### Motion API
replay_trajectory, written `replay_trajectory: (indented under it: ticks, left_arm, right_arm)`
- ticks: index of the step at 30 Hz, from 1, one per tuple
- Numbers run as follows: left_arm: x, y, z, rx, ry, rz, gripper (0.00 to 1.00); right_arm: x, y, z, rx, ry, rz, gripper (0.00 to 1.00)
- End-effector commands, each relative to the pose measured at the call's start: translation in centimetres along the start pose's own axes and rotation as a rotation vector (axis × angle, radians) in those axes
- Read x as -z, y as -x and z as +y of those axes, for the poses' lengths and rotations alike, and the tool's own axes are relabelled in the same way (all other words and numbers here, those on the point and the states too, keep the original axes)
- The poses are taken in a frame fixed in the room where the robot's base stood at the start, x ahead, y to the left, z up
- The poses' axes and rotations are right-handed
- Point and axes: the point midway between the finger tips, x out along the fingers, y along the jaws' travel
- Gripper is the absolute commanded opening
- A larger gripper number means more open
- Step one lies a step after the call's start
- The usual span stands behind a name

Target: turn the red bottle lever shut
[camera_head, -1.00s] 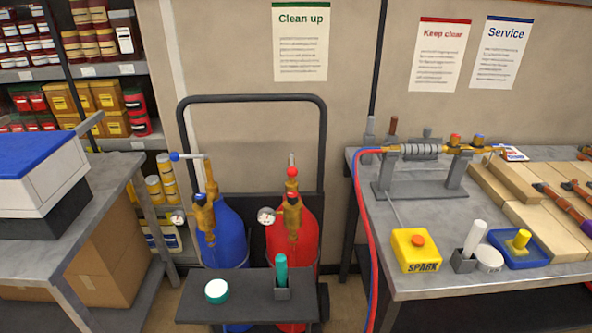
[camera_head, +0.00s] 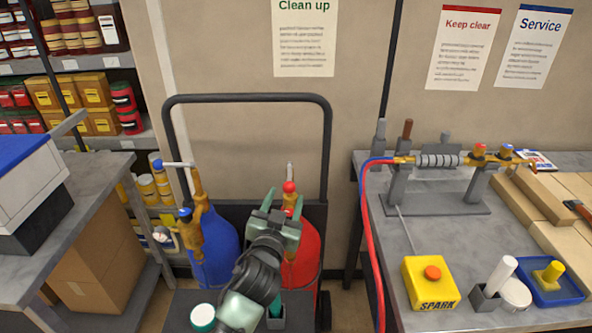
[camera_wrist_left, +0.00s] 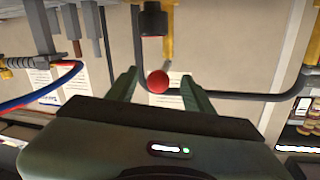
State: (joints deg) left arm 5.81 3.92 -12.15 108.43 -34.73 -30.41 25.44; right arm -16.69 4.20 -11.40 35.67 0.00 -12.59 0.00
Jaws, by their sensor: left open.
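The red bottle (camera_head: 306,258) stands on the cart, partly hidden behind my left arm. Its lever shows as a red ball knob (camera_head: 289,187) with a short pale rod standing up behind it. My left gripper (camera_head: 284,198) is in front of the bottle's top, its fingers pointing up and away, close to the red knob. In the left wrist view, which looks upside down, the red knob (camera_wrist_left: 158,81) shows between the two open fingers (camera_wrist_left: 160,88). I cannot tell whether they touch it. The brass valve body is mostly hidden. My right gripper is in neither view.
The blue bottle (camera_head: 218,250) stands left of the red one, its lever (camera_head: 176,164) lying sideways. The cart's dark handle frame (camera_head: 247,98) arches behind. A grey workbench (camera_head: 400,255) with a yellow SPARK box (camera_head: 430,283) is on the right; another table (camera_head: 85,215) is on the left.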

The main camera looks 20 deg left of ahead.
Motion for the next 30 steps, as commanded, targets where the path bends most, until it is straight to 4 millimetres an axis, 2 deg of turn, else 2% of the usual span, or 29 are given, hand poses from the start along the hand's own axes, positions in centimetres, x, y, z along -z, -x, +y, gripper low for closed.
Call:
replay_trajectory:
  ticks: [3, 5, 8, 12, 15, 17, 24, 27, 28, 30]
  left_arm:
    - [0.7, -1.1, 0.2, -0.004, -0.004, 0.020, 0.52]
    - [0.8, -1.8, 0.2, -0.004, -0.004, 0.020, 0.52]
    - [0.8, -3.4, 0.1, -0.004, -0.004, 0.019, 0.52]
    - [0.8, -5.7, 0.1, -0.004, -0.004, 0.018, 0.52]
    - [0.7, -6.9, 0.2, -0.004, -0.002, 0.017, 0.52]
    - [0.7, -7.4, 0.2, -0.004, -0.002, 0.018, 0.52]
    - [0.6, -8.0, 0.2, -0.004, -0.001, 0.017, 0.52]
    - [0.6, -8.0, 0.2, -0.004, -0.001, 0.016, 0.52]
    - [0.6, -8.0, 0.2, -0.004, -0.001, 0.016, 0.49]
    - [0.6, -8.0, 0.2, -0.004, -0.001, 0.016, 0.29]
  right_arm:
    - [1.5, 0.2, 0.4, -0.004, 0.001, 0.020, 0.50]
    - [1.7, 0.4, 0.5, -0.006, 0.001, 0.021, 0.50]
    - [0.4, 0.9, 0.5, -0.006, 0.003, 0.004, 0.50]
    - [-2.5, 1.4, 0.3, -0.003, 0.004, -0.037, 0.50]
    - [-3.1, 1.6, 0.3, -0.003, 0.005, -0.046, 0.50]
    - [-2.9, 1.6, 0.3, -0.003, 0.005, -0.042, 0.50]
    - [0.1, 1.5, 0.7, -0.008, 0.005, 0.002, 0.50]
    - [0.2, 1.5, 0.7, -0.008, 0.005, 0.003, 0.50]
    - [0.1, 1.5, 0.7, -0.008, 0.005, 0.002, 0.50]
    - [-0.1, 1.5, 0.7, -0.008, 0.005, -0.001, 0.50]
